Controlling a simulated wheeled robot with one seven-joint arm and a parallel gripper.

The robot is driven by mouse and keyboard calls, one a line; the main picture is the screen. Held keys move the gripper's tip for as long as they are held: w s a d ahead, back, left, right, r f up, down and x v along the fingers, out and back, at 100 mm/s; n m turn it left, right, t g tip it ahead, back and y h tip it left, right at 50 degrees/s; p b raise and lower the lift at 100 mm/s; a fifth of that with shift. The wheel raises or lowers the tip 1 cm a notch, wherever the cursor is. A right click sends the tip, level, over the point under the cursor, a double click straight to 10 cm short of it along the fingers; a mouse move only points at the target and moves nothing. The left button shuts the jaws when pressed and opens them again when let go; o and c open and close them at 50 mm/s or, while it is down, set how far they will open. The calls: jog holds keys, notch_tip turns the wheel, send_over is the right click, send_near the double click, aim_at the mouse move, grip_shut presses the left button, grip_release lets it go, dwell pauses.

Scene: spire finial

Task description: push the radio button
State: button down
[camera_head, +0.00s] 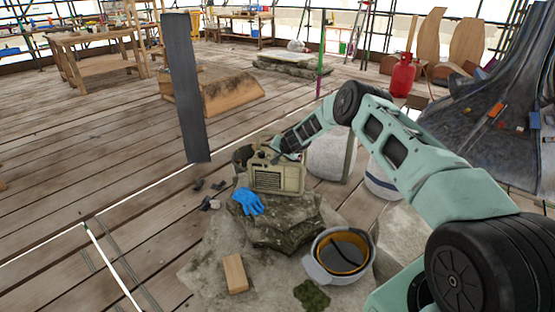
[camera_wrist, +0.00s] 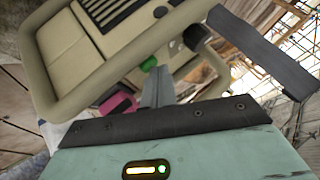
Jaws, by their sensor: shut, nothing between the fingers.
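A beige radio (camera_head: 278,178) stands on a rock in the head view, and its grille and handle frame fill the upper left of the wrist view (camera_wrist: 72,60). On its top, the wrist view shows a green button (camera_wrist: 149,64), a pink part (camera_wrist: 118,104) and a dark knob (camera_wrist: 196,37). My gripper (camera_head: 279,150) is at the radio's top edge. In the wrist view its shut fingers (camera_wrist: 158,76) end just by the green button, and I cannot tell whether they touch it. The fingers and gripper body hide part of the radio's top.
A blue glove (camera_head: 247,201) lies on the rock in front of the radio. A bucket with an orange rim (camera_head: 340,255) and a wooden block (camera_head: 235,273) stand nearer. A dark upright plank (camera_head: 186,90) rises behind to the left. Plank floor at left is mostly clear.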

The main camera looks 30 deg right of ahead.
dwell(0.4)
jog(key=shift+s+r, duration=0.1)
jog(key=shift+r, duration=0.25)
notch_tip(320, 180, up, 6)
jog(key=p, duration=0.4)
jog(key=shift+a, duration=0.1)
dwell(0.5)
